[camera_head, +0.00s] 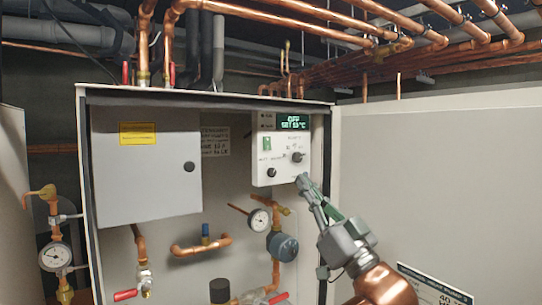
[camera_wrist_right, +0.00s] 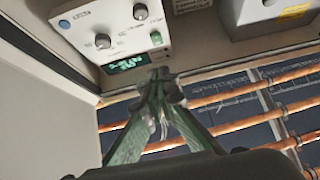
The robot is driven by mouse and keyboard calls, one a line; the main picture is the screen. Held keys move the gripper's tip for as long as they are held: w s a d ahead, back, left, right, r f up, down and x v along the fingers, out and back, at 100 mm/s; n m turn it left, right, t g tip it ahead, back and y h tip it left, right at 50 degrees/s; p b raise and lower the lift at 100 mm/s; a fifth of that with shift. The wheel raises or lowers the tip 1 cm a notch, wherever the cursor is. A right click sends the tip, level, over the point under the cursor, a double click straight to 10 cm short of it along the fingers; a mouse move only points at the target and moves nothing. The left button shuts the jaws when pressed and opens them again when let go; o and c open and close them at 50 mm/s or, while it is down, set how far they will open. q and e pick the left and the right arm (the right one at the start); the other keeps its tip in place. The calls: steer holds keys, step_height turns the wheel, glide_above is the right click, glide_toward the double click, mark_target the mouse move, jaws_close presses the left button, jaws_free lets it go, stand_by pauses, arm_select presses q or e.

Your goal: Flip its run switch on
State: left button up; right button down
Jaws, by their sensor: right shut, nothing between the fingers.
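The white control panel (camera_head: 281,150) sits at the upper right inside the open heat pump cabinet. Its green switch (camera_head: 267,143) is on the left side, under the display (camera_head: 293,122), which reads OFF and a set temperature. Two black knobs are also on the panel, one at the right (camera_head: 297,157) and one at the lower left (camera_head: 271,172). My right gripper (camera_head: 304,180) is shut and empty, just below the panel's lower right corner. In the right wrist view its fingertips (camera_wrist_right: 163,80) appear close to the green switch (camera_wrist_right: 156,38) and display (camera_wrist_right: 127,63). My left gripper is out of view.
A grey box (camera_head: 148,180) with a yellow label is left of the panel. A gauge (camera_head: 259,219), copper pipes and red-handled valves (camera_head: 125,295) lie below. The open cabinet door (camera_head: 440,190) stands at the right. Copper pipes run overhead.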

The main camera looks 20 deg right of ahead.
steer(key=s, duration=0.1)
steer(key=p, duration=0.3)
glide_toward(268, 144)
step_height(268, 144, up, 5)
steer(key=w, duration=0.1)
steer(key=shift+w+a+f+p, duration=0.2)
steer(key=shift+w+a+f, duration=0.1)
steer(key=shift+w, duration=0.25)
steer(key=shift+w+a+f+p, duration=0.2)
steer(key=shift+w+a, duration=0.1)
steer(key=shift+w, duration=0.2)
steer(key=shift+w+a+f, duration=0.15)
steer(key=shift+w+f, duration=0.05)
steer(key=shift+w, duration=0.4)
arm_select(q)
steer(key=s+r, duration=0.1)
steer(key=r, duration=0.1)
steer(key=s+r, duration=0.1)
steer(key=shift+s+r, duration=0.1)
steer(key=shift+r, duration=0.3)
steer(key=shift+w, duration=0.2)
